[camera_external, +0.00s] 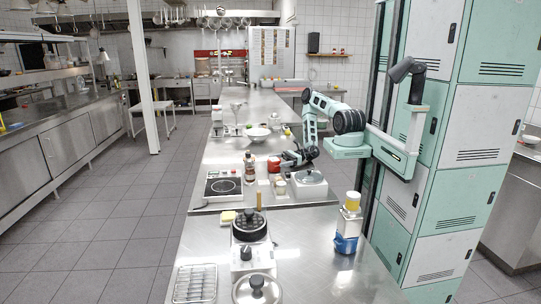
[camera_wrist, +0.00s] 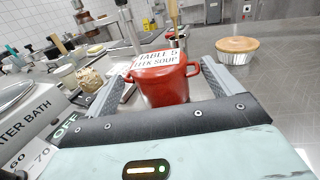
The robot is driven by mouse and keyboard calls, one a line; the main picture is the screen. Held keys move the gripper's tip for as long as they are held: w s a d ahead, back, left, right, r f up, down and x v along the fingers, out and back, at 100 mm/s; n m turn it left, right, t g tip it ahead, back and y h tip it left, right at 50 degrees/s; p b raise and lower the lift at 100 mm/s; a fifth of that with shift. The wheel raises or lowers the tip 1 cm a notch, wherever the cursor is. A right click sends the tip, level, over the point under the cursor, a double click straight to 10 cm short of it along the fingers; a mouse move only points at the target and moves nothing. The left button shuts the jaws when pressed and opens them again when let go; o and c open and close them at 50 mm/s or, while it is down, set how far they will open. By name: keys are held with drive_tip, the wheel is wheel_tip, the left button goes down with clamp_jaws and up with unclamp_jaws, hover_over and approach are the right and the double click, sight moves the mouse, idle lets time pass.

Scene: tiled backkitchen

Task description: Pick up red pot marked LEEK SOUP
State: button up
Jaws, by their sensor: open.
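The red pot (camera_wrist: 160,86) has a white label on top reading TABLE 5 LEEK SOUP, and side handles. In the wrist view it stands between the two fingers of my gripper (camera_wrist: 157,85), which is open, one finger on each side. I cannot tell whether either finger touches it. In the external view the red pot (camera_external: 273,165) shows small on the counter, directly at my gripper (camera_external: 282,162), which partly hides it.
A water bath (camera_wrist: 28,130) stands close on the left in the wrist view. A jar (camera_wrist: 90,79) is near the left finger. A pie in a ribbed dish (camera_wrist: 238,50) sits to the right. An induction hob (camera_external: 223,186) and a bottle (camera_external: 249,166) stand left of the pot.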

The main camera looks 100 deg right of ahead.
sight(268, 163)
drive_tip(key=p+x, duration=0.1)
drive_tip(key=x, duration=0.4)
drive_tip(key=shift+s, duration=0.1)
drive_tip(key=c, duration=1.3)
drive_tip(key=shift+o, duration=0.2)
drive_tip(key=shift+r, duration=0.15)
wheel_tip(268, 163, up, 9)
drive_tip(key=shift+f+p, duration=0.25)
drive_tip(key=shift+p, duration=0.65)
drive_tip(key=shift+r+p, duration=0.7)
drive_tip(key=shift+p, duration=0.05)
